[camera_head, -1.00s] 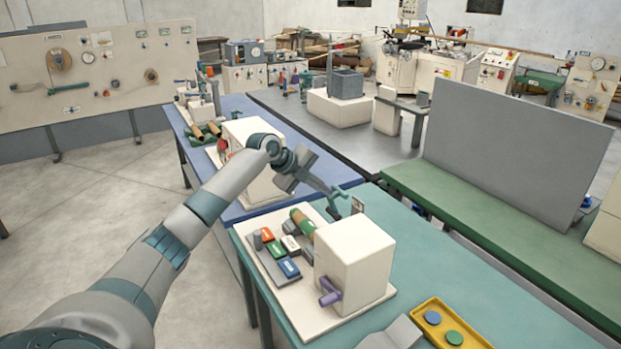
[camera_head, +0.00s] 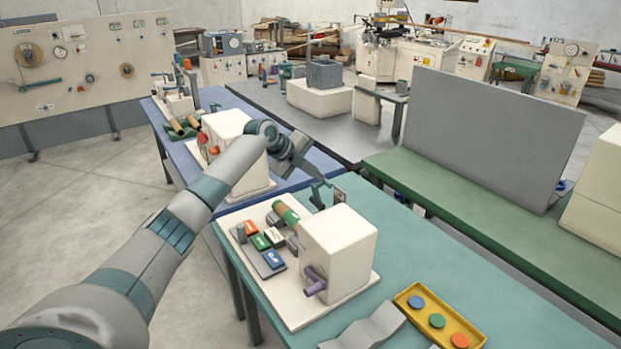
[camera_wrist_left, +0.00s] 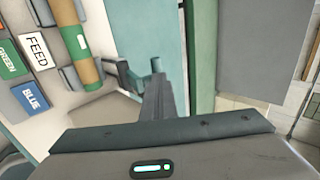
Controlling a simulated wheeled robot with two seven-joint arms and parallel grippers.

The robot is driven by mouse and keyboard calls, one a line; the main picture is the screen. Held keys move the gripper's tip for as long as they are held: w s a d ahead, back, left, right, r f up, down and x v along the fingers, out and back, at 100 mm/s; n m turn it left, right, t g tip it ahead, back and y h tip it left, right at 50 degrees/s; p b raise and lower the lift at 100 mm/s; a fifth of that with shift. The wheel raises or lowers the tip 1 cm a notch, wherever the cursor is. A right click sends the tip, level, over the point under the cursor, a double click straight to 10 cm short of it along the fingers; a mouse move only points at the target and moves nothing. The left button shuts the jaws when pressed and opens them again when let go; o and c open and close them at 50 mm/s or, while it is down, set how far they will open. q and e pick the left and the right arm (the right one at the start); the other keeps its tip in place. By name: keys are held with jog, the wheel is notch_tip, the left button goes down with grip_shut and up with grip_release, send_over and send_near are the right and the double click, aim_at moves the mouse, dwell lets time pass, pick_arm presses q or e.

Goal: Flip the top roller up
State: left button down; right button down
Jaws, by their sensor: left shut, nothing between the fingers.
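The winder is a cream box (camera_head: 338,250) on a cream base plate on the teal table, with a purple handle (camera_head: 315,285) at its front. A brown and green roller (camera_head: 287,213) lies behind the box; it also shows in the left wrist view (camera_wrist_left: 84,62). A teal bracket (camera_head: 319,191) stands at its far end. My left gripper (camera_head: 324,180) is shut and empty, at or just above this bracket. In the left wrist view its dark fingers (camera_wrist_left: 157,78) lie right beside the bracket (camera_wrist_left: 120,74); I cannot tell whether they touch. My right gripper is out of view.
Green, red and blue buttons sit on a panel (camera_head: 260,247) left of the roller. A yellow tray (camera_head: 408,296) with coloured discs and a grey folded piece (camera_head: 368,328) lie at the near right. A grey upright panel (camera_head: 490,135) stands on the green bench.

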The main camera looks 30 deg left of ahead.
pick_arm(q)
jog(key=shift+w+d+r, duration=0.2)
jog(key=shift+w+r, duration=0.05)
jog(key=shift+w, duration=0.2)
jog(key=shift+w+d+f+g, duration=0.1)
jog(key=shift+w+d+g, duration=0.05)
jog(key=shift+w+g, duration=0.2)
jog(key=shift+w+d+f, duration=0.1)
jog(key=shift+w+d, duration=0.05)
jog(key=shift+w, duration=0.4)
jog(key=shift+s+d+r, duration=0.1)
jog(key=shift+r, duration=0.1)
